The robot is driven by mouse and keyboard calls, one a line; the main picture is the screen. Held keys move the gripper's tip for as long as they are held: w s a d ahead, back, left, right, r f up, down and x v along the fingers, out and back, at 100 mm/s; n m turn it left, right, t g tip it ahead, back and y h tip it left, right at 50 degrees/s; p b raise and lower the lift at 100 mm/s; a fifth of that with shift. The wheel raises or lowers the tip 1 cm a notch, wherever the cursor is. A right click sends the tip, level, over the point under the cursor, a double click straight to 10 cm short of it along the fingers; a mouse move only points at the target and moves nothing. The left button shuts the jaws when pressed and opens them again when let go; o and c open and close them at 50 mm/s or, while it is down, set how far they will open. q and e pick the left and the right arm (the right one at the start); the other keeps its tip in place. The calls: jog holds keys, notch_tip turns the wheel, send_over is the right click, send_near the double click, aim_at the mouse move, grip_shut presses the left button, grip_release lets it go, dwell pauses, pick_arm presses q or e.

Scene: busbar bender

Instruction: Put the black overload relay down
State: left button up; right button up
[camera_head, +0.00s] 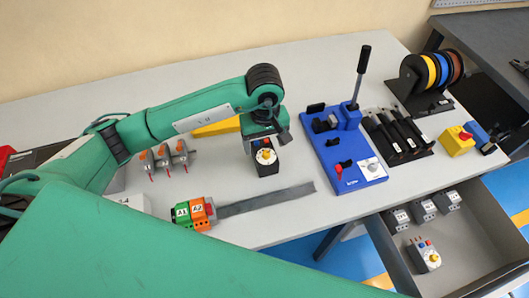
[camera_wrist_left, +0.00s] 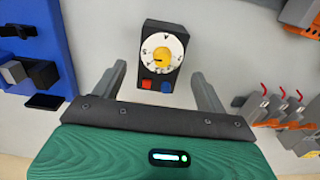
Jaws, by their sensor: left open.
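The black overload relay (camera_head: 266,162) has a white dial with a yellow knob, and a red and a blue button. In the head view it is at the table's middle, just below my left gripper (camera_head: 264,132). In the left wrist view the relay (camera_wrist_left: 162,56) shows its dial face, ahead of and between the fingertips of my open left gripper (camera_wrist_left: 160,84). Gaps show between the relay and both fingers. Whether its underside rests on the table is hidden. My right gripper is not in view.
A blue bender (camera_head: 340,150) with an upright lever stands right of the relay. Orange-and-grey parts (camera_head: 164,158) stand to the left. Terminal blocks (camera_head: 194,213) and a grey strip (camera_head: 265,201) lie in front. An open drawer (camera_head: 470,262) holds grey parts and another dial device (camera_head: 424,256).

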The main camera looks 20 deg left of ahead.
pick_arm(q)
notch_tip(320, 180, up, 4)
jog(key=shift+r+b, duration=0.25)
jog(key=shift+b, duration=0.1)
jog(key=shift+r, duration=0.8)
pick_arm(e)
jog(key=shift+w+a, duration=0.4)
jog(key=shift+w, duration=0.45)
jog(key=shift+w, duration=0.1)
